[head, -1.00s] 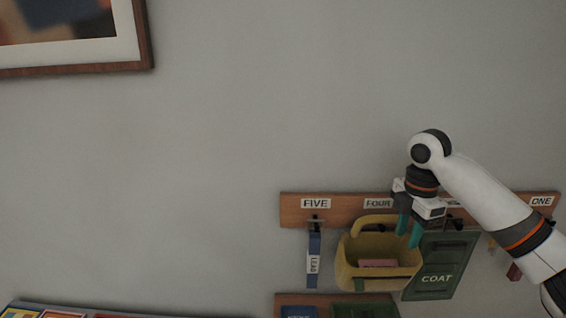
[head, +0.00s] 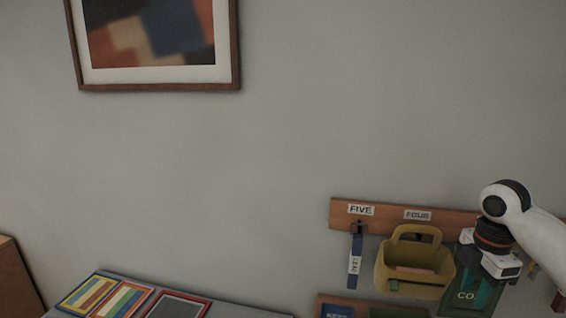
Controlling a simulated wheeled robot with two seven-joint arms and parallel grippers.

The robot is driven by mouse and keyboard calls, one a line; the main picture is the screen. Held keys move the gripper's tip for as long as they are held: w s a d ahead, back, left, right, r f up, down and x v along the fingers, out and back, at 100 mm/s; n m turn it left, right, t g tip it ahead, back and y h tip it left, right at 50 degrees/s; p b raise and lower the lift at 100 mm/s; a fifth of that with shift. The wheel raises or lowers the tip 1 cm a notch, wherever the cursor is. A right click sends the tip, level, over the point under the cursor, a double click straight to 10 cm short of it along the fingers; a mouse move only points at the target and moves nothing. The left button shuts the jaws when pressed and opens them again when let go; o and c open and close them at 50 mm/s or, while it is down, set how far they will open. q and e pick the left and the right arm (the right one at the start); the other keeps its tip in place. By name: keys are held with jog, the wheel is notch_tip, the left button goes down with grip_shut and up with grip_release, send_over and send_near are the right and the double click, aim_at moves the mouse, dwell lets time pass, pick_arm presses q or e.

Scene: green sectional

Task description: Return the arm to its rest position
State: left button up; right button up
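My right arm comes in from the right edge. Its white and black gripper (head: 482,293) points down in front of the green COAT holder (head: 458,296), with its teal fingers apart and nothing seen between them. The fingers are hard to make out against the green. My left gripper is not in view.
A wooden hook rail (head: 388,216) on the wall has FIVE and FOUR labels. A blue LEAD strap (head: 355,262) hangs under FIVE and a yellow basket (head: 412,284) under FOUR. A framed picture (head: 236,45) hangs upper left. Coloured frames (head: 120,298) lie lower left. The middle wall is bare.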

jog(key=a+f, duration=0.7)
jog(key=f, duration=0.3)
jog(key=s+a+f+m+t+y, duration=0.1)
jog(key=s+a+f+m+t, duration=0.1)
jog(key=s+a+f+m, duration=0.45)
jog(key=s+a+f+m+t+y, duration=0.1)
jog(key=s+a+f+m, duration=0.3)
jog(key=s+a+f, duration=0.5)
jog(key=s+d+r+m+h, duration=0.2)
jog(key=s+d+m, duration=0.4)
jog(key=s, duration=0.4)
notch_tip(320, 180, down, 30)
jog(key=b, duration=0.6)
jog(key=s+d+f+g+b, duration=0.1)
jog(key=s+f+b, duration=0.1)
jog(key=s+f, duration=0.7)
jog(key=s+d+f+g+b, duration=0.1)
jog(key=s+f+b, duration=0.2)
jog(key=s+f, duration=0.6)
notch_tip(320, 180, down, 6)
jog(key=shift+d+r+n, duration=0.2)
jog(key=shift+d+n, duration=0.15)
jog(key=shift+d, duration=0.05)
